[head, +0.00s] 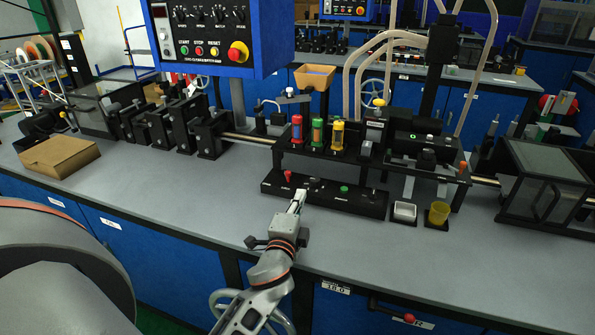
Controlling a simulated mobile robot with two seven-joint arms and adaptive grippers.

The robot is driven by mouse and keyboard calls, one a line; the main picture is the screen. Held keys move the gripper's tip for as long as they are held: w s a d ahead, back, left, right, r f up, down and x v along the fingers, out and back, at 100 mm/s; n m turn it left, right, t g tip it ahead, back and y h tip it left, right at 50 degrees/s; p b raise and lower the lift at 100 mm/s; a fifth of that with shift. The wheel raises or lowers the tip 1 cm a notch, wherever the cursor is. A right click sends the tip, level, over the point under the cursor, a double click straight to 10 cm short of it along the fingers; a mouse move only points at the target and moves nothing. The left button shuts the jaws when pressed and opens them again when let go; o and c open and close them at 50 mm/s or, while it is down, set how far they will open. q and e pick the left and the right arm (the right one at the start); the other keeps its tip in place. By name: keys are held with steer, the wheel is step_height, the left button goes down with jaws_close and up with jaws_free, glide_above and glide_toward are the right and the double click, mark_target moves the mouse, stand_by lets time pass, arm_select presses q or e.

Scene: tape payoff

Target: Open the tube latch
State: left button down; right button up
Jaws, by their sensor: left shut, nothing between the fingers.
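My left gripper (299,198) is shut and empty. Its fingertips point away from me, just in front of a low black panel (366,205). The panel carries a red knob (287,175), a small grey part and a green button (344,189). I cannot tell whether the fingertips touch the panel. I cannot make out for certain which part is the tube latch. A rack behind holds red, green and yellow capped cylinders (318,132). Pale tubes (376,50) curve up behind it. My right gripper is not in view.
A blue control box (215,35) hangs above the bench. A cardboard box (60,156) lies at left. A white tray (405,211) and a yellow cup (438,213) stand right of the panel. A dark clear-sided box (545,180) is at far right. The front worktop (180,200) is clear.

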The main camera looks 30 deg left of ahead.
mark_target(294, 187)
arm_select(q)
steer(key=shift+w, duration=0.1)
steer(key=x, duration=0.9)
steer(key=shift+w+a+r, duration=0.1)
steer(key=shift+w, duration=0.25)
steer(key=shift+s+a+p, duration=0.25)
steer(key=shift+s+a, duration=0.15)
steer(key=shift+a, duration=0.2)
steer(key=shift+s+a+p, duration=0.25)
steer(key=shift+s+a, duration=0.2)
steer(key=shift+a, duration=0.15)
steer(key=shift+s+a, duration=0.35)
steer(key=shift+a, duration=0.05)
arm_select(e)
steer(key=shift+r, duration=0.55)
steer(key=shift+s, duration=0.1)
